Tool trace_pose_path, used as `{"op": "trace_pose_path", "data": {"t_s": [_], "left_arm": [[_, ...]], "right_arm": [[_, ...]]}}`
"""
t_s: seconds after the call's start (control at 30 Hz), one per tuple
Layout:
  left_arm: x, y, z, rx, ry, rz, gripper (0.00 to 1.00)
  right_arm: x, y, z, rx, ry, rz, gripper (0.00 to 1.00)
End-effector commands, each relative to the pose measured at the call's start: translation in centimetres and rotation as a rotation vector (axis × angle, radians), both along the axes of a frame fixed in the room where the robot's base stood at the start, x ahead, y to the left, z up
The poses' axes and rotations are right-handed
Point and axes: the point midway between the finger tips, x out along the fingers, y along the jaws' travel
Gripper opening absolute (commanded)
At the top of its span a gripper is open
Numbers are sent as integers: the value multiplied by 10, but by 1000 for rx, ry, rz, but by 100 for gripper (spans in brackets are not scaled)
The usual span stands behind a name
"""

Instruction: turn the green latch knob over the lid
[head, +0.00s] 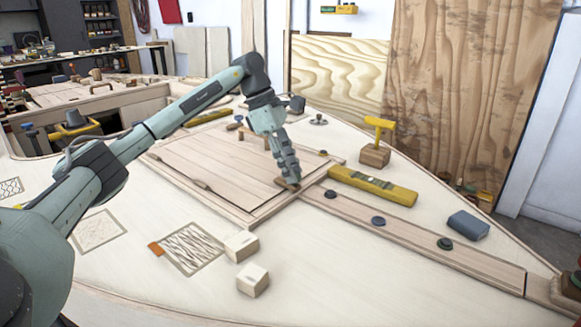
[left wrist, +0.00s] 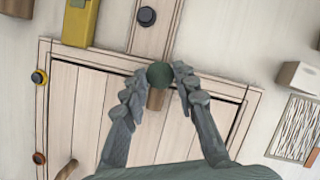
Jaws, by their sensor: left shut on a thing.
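The planked wooden lid (head: 220,160) lies in its frame on the pale hull deck. It also fills the middle of the left wrist view (left wrist: 82,115). In the head view the fingers hide the knob. My right gripper is not in view.
A yellow level (head: 372,186) lies right of the lid corner. Dark knobs (head: 378,221) line a wooden strip. A blue block (head: 468,225), a yellow-handled tool on a wooden block (head: 375,148) and two pale blocks (head: 253,280) stand nearby. The front deck is mostly clear.

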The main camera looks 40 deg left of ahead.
Motion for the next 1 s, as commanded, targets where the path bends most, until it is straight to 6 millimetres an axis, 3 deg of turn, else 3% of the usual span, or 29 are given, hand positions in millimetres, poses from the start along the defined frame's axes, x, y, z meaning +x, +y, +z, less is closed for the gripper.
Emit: {"op": "trace_pose_path", "data": {"t_s": [0.27,0.3,0.47,0.77,1.0], "left_arm": [[0,0,0,2,-1,-1,0],[0,0,0,2,-1,-1,29],[0,0,0,1,-1,-1,49],[0,0,1,0,-1,0,49],[-3,11,30,1,-5,2,49]], "right_arm": [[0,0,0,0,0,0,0],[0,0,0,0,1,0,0],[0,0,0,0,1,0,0],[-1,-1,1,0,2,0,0],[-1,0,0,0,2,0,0]]}}
